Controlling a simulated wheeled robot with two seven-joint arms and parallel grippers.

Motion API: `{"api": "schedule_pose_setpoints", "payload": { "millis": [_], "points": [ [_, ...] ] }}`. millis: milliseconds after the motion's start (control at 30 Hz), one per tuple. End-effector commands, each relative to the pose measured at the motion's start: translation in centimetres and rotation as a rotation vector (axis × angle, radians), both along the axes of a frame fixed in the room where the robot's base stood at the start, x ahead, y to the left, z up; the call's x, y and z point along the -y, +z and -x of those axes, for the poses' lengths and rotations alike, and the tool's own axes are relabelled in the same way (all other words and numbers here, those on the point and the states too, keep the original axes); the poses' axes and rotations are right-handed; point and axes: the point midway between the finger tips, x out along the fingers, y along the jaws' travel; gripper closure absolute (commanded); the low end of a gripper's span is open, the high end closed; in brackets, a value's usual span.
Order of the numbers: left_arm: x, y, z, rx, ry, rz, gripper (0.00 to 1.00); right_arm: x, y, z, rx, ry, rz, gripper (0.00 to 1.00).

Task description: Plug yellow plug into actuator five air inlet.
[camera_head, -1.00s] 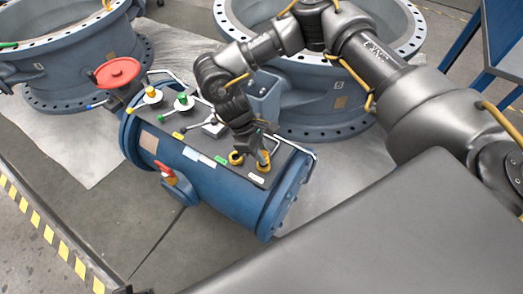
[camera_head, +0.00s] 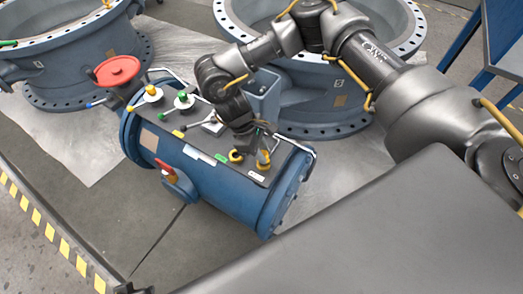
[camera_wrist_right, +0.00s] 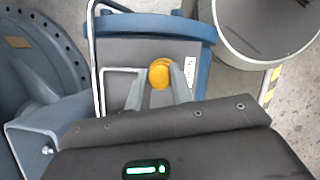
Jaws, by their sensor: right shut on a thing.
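The blue cylindrical actuator (camera_head: 225,194) lies on the floor with a grey panel on top. Two yellow round parts sit at the panel's right end, a left one (camera_head: 236,156) and a right one (camera_head: 263,162). My right gripper (camera_head: 262,153) reaches down to the right one, partly covering it. In the right wrist view a yellow plug (camera_wrist_right: 160,74) sits between my fingertips, which are shut on it. The air inlet under it is hidden, and I cannot tell how deep the plug sits. My left gripper is out of view.
Large grey-blue valve rings (camera_head: 325,120) stand behind.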

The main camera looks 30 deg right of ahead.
Motion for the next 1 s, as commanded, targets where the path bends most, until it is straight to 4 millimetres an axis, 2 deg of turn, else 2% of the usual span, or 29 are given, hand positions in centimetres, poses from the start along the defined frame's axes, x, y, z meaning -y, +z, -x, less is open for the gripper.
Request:
{"api": "schedule_pose_setpoints", "payload": {
  "millis": [1000],
  "points": [
    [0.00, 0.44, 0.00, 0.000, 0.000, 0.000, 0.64, 0.00, -0.64, 0.00, 0.000, -0.001, 0.000, 1.00]
  ]
}}
